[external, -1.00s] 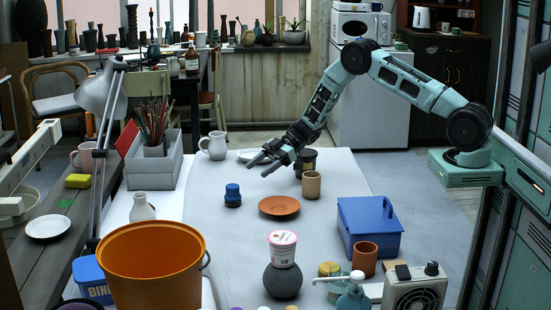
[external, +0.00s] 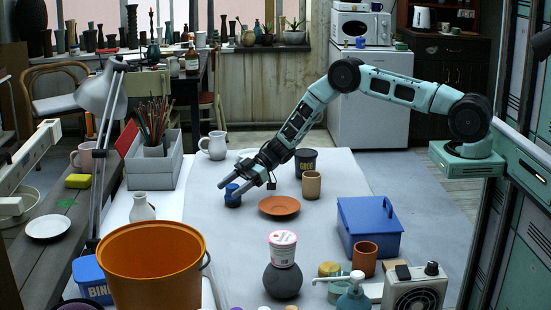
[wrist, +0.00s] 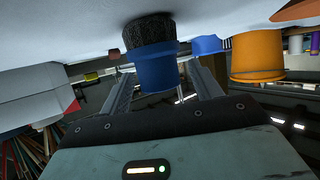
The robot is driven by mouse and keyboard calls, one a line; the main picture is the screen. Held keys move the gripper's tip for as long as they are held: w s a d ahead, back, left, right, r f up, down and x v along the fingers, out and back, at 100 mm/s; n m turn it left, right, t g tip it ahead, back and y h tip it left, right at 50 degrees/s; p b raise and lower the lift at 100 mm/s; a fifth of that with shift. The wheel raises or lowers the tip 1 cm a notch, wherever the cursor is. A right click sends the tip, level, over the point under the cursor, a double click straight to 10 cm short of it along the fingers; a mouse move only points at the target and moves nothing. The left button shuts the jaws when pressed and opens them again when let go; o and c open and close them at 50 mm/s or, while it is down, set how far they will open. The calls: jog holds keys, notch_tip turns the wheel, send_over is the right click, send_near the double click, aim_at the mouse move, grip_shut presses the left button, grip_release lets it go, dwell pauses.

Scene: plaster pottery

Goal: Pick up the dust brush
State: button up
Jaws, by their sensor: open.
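The dust brush (external: 233,195) stands on the white table, left of the terracotta saucer, with a blue body and dark bristles. In the wrist view the brush (wrist: 156,68) hangs upside down in the picture, its black bristles against the table and its blue handle toward me. My gripper (external: 228,188) is open at the brush, with its fingers partly covering it in the external view. In the wrist view my two fingers (wrist: 160,90) lie to either side of the blue handle. I cannot tell whether they touch it.
A terracotta saucer (external: 279,206), a tan cup (external: 312,185) and a black tub (external: 306,163) stand right of the brush. A white pitcher (external: 214,146) is behind it. A large orange bucket (external: 153,270) stands in front. The table between brush and bucket is mostly clear.

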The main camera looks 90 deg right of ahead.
jog(key=c, duration=1.1)
